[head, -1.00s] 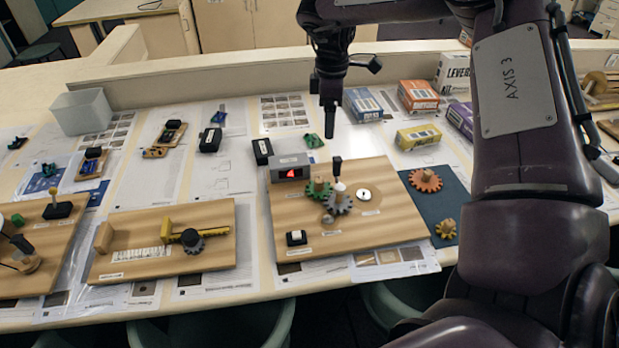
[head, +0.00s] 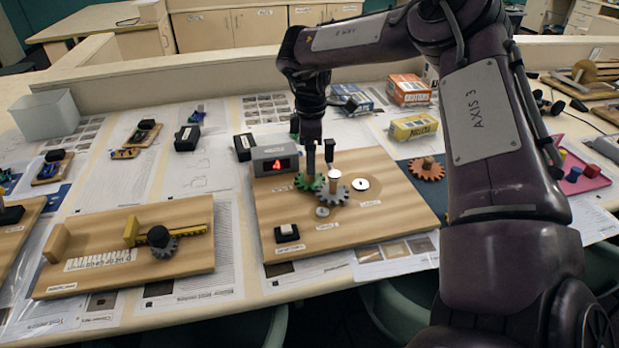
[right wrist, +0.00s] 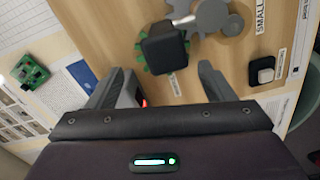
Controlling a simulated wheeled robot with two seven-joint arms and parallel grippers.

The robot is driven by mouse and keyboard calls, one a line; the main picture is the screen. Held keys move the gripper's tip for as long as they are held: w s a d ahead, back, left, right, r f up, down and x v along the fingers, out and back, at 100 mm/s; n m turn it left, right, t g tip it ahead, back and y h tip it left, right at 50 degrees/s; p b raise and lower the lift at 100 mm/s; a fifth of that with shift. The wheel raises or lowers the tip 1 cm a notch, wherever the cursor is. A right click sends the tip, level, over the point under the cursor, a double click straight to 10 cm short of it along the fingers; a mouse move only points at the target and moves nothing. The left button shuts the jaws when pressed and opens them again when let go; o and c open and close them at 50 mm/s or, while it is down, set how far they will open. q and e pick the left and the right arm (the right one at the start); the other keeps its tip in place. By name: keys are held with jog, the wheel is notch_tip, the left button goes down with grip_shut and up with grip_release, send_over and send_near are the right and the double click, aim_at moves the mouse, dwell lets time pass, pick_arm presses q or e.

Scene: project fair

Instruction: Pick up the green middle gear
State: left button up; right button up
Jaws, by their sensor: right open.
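The green gear (head: 308,182) is on the wooden gear board (head: 400,212), just left of a grey gear (head: 333,194). A black block (head: 329,150) stands above the gears. In the right wrist view it covers most of the green gear (right wrist: 146,66), leaving some teeth visible. My right gripper (head: 311,168) points down just above the green gear. The right wrist view shows its jaws (right wrist: 158,84) open and apart, with nothing between the tips. I cannot tell whether a finger touches the gear. My left gripper is not in view.
A grey display box (head: 275,160) with a red light stands behind the gears. A white disc (head: 360,184) and a black-based button (head: 287,233) are also on the board. An orange gear (head: 427,168) lies to the right. Another wooden board (head: 190,257) lies to the left.

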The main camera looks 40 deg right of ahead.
notch_tip(320, 180, down, 5)
jog(key=shift+s+a+r+p, duration=0.1)
jog(key=shift+s+r+p, duration=0.1)
jog(key=shift+p, duration=0.75)
jog(key=shift+w+f, duration=0.1)
jog(key=shift+f, duration=0.25)
jog(key=shift+c, duration=0.4)
jog(key=c, duration=0.9)
jog(key=shift+c, duration=0.2)
jog(key=shift+r, duration=0.1)
